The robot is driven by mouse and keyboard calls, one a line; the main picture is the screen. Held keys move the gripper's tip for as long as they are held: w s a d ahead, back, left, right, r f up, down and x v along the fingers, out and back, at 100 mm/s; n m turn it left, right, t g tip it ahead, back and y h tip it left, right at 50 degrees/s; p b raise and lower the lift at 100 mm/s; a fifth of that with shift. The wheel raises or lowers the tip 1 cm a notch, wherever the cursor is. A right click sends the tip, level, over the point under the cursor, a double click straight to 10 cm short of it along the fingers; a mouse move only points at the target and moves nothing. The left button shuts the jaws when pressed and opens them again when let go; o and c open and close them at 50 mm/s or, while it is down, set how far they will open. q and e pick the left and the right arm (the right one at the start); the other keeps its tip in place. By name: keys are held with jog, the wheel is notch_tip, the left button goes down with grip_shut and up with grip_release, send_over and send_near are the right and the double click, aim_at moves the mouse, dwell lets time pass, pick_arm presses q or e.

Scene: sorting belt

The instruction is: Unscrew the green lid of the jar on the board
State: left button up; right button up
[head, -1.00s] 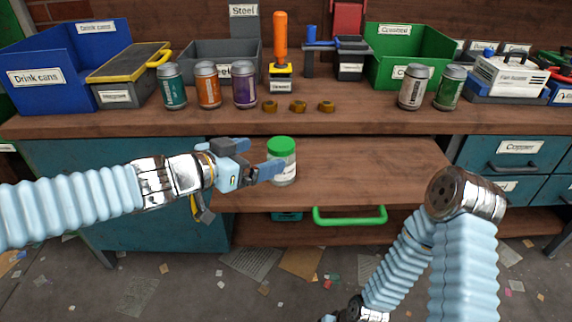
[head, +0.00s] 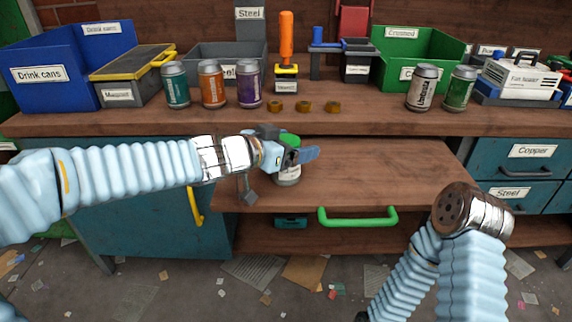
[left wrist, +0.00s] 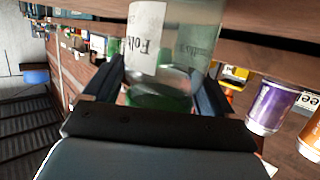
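The jar (head: 289,178) is clear with a white label and a green lid (head: 290,138). It stands upright on the wooden board (head: 390,170) below the bench top. My left gripper (head: 294,154) reaches in from the left at lid height, one finger on the near side of the jar. In the left wrist view the jar (left wrist: 150,40) appears upside down, with its green lid (left wrist: 160,102) between my two spread fingers. The fingers look close to the lid's sides; I cannot tell whether they touch. My right gripper is out of view; only my right arm shows at lower right.
Several cans, including a purple can (head: 249,84), stand on the bench top behind, with brown nuts (head: 304,106) and an orange-handled screwdriver (head: 287,40). A green handle (head: 357,216) sticks out below the board. The board is clear right of the jar.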

pick_arm(q)
jog(key=c, duration=0.9)
jog(key=shift+f, duration=0.15)
jog(key=shift+c, duration=1.2)
jog(key=shift+r+p, duration=0.3)
jog(key=r+p, duration=0.1)
jog(key=r, duration=0.1)
jog(key=r+p, duration=0.2)
jog(key=shift+s+a, duration=0.15)
jog(key=shift+s, duration=0.05)
jog(key=shift+s+a+r+p, duration=0.15)
jog(key=shift+s+r+p, duration=0.3)
jog(key=shift+r+p, duration=0.15)
jog(key=shift+s+a+r+p, duration=0.15)
jog(key=shift+s+r+p, duration=0.3)
jog(key=shift+r, duration=0.15)
jog(key=shift+s+a+r, duration=0.6)
jog(key=shift+s+r, duration=0.45)
jog(key=shift+s, duration=0.8)
jog(key=shift+s+a+r, duration=0.65)
jog(key=shift+s+r, duration=0.4)
jog(key=shift+s, duration=0.8)
jog(key=shift+s+a+r, duration=0.6)
jog(key=shift+s+r, duration=0.45)
jog(key=shift+s, duration=0.8)
